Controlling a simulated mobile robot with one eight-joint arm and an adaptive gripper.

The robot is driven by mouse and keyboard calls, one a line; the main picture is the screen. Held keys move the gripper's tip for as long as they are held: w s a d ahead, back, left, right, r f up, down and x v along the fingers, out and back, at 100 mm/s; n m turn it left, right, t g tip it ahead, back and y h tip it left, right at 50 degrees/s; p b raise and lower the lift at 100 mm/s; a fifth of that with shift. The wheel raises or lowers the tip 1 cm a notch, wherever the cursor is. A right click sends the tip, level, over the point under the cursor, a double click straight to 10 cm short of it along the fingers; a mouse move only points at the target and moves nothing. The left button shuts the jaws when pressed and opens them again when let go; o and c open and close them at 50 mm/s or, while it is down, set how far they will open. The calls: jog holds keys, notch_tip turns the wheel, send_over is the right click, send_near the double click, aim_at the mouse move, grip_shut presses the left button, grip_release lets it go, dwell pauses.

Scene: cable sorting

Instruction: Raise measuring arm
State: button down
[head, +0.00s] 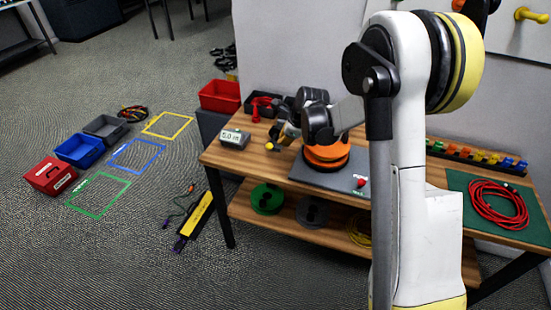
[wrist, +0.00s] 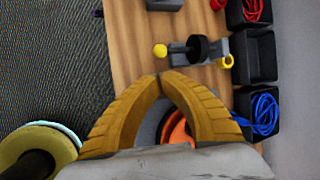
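The measuring device (wrist: 198,48), a grey base with a black wheel, sits on the wooden table ahead of my gripper in the wrist view. A yellow ball knob (wrist: 160,50) is at its left end and a yellow ring (wrist: 226,61) at its right. In the head view the yellow knob (head: 269,146) shows near the table's front edge; my arm hides much of the device. I cannot tell whether the measuring arm is up or down. My gripper (wrist: 159,76) has its two yellow fingertips together, empty, apart from the knob in the picture.
An orange spool (head: 326,154) stands close to my gripper. A small display box (head: 235,138) is on the table's left. Dark bins, one with blue cable (wrist: 264,113), line the wall side. A coiled red cable (head: 497,203) lies on a green mat at right.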

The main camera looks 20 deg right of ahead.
aim_at(275, 136)
jog(key=shift+f+m, duration=0.3)
jog(key=shift+f, duration=0.35)
jog(key=b+x, duration=0.4)
jog(key=x, duration=0.6)
jog(key=shift+r, duration=0.1)
